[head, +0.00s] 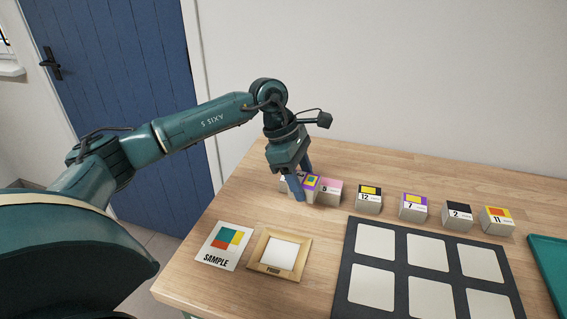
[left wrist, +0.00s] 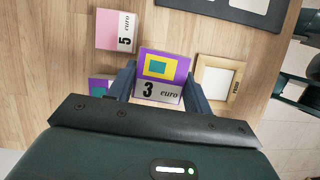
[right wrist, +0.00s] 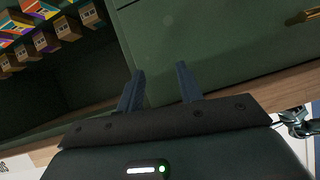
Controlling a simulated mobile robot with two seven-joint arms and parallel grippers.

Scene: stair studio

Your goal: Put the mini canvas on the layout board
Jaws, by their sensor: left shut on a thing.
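My left gripper (head: 303,188) is shut on a mini canvas (head: 312,183), a small purple block with a yellow and teal square design. In the left wrist view the mini canvas (left wrist: 162,66) shows a grey "3 euro" label and sits between the fingers. It is at the left end of a row of similar blocks; whether it touches the table is unclear. The layout board (head: 401,250), dark with several pale panels, lies to the right and nearer. All its visible panels are empty. My right gripper (right wrist: 159,88) is open and empty in front of a green cabinet front.
A pink "5 euro" block (head: 330,188) stands close right of the held one. Blocks marked 12 (head: 369,204), 7 (head: 413,212), 2 (head: 457,222) and 11 (head: 497,225) follow. A sample card (head: 224,244), wooden frame (head: 254,256) and green tray (head: 548,262) lie around.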

